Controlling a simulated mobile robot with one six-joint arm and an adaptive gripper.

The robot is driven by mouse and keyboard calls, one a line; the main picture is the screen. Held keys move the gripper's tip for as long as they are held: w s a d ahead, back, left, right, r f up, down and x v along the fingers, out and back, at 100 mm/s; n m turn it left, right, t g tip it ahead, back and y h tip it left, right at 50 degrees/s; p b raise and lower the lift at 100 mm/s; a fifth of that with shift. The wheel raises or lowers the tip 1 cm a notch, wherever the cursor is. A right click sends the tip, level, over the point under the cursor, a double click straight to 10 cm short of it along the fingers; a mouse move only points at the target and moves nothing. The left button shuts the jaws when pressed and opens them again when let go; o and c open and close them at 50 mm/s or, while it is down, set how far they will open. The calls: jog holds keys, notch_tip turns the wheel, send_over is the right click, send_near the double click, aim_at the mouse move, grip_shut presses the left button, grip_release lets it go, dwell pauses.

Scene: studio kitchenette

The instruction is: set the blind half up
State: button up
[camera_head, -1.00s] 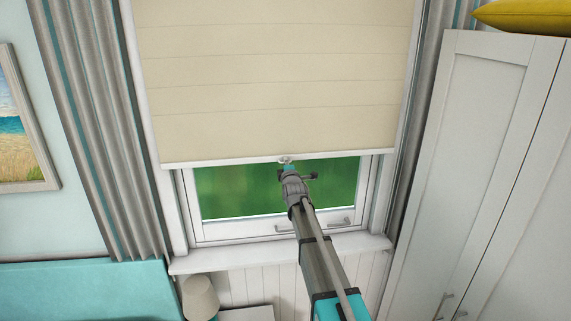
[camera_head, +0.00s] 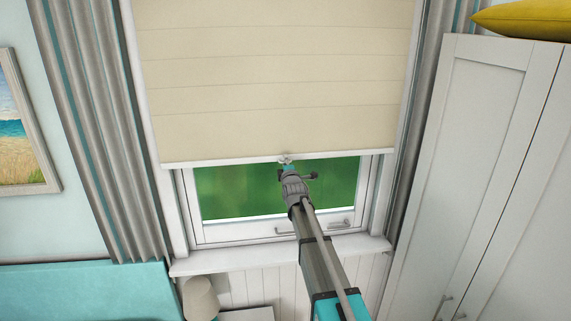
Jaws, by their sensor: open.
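The cream blind (camera_head: 275,85) hangs over the upper, larger part of the window. Its white bottom rail (camera_head: 225,162) sits a little above the lower part of the frame, with green showing through the glass (camera_head: 235,190) below it. A small pull (camera_head: 284,157) is at the middle of the rail. My gripper (camera_head: 286,164) is right at the pull, from below. It is open; the fingertips are small here, and I cannot tell whether they touch the pull.
A grey curtain (camera_head: 95,130) hangs left of the window, another at the right. A white wardrobe (camera_head: 490,150) stands close on the right with a yellow cushion (camera_head: 525,18) on top. The sill (camera_head: 220,262), a lamp (camera_head: 200,298) and a turquoise surface (camera_head: 80,290) lie below.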

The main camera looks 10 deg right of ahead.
jog(key=shift+f, duration=0.15)
notch_tip(320, 180, down, 26)
jog(key=b, duration=2.7)
jog(key=s+f, duration=0.1)
jog(key=s, duration=1)
jog(key=shift+s+f+b, duration=0.2)
jog(key=shift+f+b, duration=0.05)
jog(key=shift+b, duration=0.15)
jog(key=shift+s, duration=0.1)
jog(key=shift+s+r+p, duration=0.15)
jog(key=shift+s, duration=0.4)
jog(key=shift+s+r+p, duration=0.15)
jog(key=shift+s, duration=0.35)
jog(key=shift+w, duration=0.15)
jog(key=w+r+p, duration=0.1)
jog(key=w, duration=1.2)
jog(key=shift+w+r+p, duration=0.25)
jog(key=shift+r+p, duration=0.15)
jog(key=shift+c, duration=0.3)
